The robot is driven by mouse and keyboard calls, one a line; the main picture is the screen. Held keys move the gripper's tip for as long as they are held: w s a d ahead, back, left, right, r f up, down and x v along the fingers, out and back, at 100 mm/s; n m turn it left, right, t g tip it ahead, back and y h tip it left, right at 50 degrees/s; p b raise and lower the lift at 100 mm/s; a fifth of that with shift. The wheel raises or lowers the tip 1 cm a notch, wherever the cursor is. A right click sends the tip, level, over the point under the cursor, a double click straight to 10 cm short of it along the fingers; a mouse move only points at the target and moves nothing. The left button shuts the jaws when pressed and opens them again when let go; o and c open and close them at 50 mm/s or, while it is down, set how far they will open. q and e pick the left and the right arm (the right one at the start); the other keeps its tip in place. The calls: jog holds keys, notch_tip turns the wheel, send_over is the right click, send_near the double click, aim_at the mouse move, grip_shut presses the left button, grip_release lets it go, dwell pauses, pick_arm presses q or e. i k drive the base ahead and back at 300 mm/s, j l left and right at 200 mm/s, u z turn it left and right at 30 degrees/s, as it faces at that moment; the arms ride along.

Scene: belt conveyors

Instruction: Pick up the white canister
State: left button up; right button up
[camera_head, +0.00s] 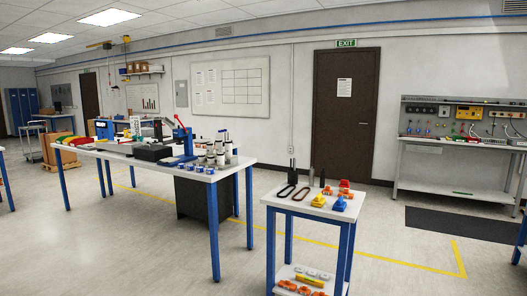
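Several white canisters with dark parts stand in a group at the right end of the long white workbench (213,235), left of the picture's middle. One white canister (228,150) stands at the group's right side, and another canister (220,160) is nearer the front. They stand close together and partly hide one another. I cannot tell which one the task means. Neither of my grippers is in view.
Blue-and-white items (192,167) line the bench's front edge. A blue press (184,138) stands left of the canisters. A smaller table (270,228) with black, yellow, red and blue parts stands to the right. Open floor (130,240) lies in front of the workbench.

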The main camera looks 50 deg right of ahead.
aim_at(218, 143)
jog(key=i+l+z, duration=0.15)
jog(key=i+z, duration=0.25)
jog(key=i+l+z, duration=0.1)
jog(key=i+z, duration=0.55)
jog(key=z, duration=0.15)
jog(key=i+j, duration=0.2)
jog(key=i, duration=0.3)
jog(key=i+j+z, duration=0.15)
jog(key=i, duration=0.3)
jog(key=i+j, duration=0.3)
jog(key=i, duration=0.2)
jog(key=i+j+z, duration=0.1)
jog(key=i+j, duration=0.15)
jog(key=i, duration=0.2)
